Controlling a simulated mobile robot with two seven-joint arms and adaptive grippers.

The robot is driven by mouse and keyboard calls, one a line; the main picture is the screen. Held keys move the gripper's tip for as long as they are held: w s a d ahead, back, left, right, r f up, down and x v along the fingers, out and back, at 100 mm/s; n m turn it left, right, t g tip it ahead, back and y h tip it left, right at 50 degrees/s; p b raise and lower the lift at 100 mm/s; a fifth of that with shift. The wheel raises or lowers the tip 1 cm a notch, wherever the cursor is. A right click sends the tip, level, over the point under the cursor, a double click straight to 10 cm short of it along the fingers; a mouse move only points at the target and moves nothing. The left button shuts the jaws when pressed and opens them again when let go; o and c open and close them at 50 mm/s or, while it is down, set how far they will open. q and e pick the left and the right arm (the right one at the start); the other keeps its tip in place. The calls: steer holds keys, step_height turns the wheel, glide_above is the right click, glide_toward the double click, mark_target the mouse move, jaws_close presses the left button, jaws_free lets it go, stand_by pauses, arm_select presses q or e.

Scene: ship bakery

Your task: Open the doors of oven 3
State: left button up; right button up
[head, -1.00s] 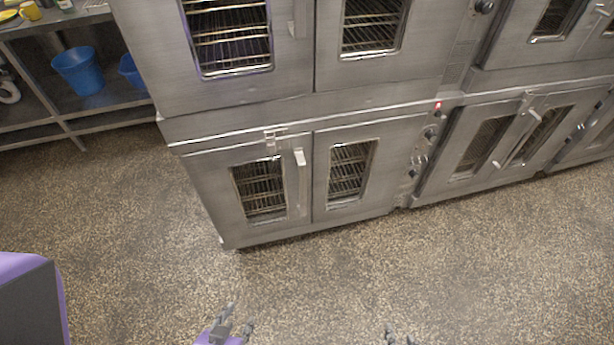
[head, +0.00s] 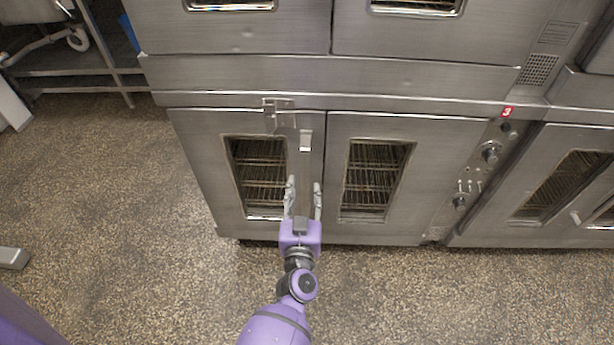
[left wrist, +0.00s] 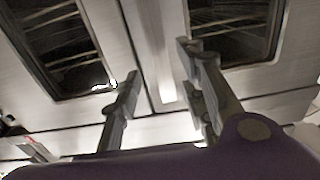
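Oven 3, marked by a red label (head: 507,112), is the lower steel oven. Its left door (head: 200,150) and right door (head: 440,150) are both shut, each with a window onto wire racks. A vertical handle (head: 305,142) stands on the left door near the seam. My left gripper (head: 304,185) is in front of the handle's lower part, its fingers apart on either side of it. In the left wrist view the open fingers (left wrist: 158,62) flank a pale upright bar that looks like the handle; contact cannot be told. My right gripper is not in view.
Another oven (head: 240,28) is stacked above, and a neighbouring oven (head: 560,175) stands to the right. A steel shelf (head: 70,78) with a caster is at the far left. The speckled floor (head: 430,295) in front is clear.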

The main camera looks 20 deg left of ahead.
mark_target(305, 173)
arm_select(q)
steer(key=x, duration=0.7)
steer(key=shift+w+a, duration=0.15)
steer(key=shift+w, duration=0.1)
jaws_close()
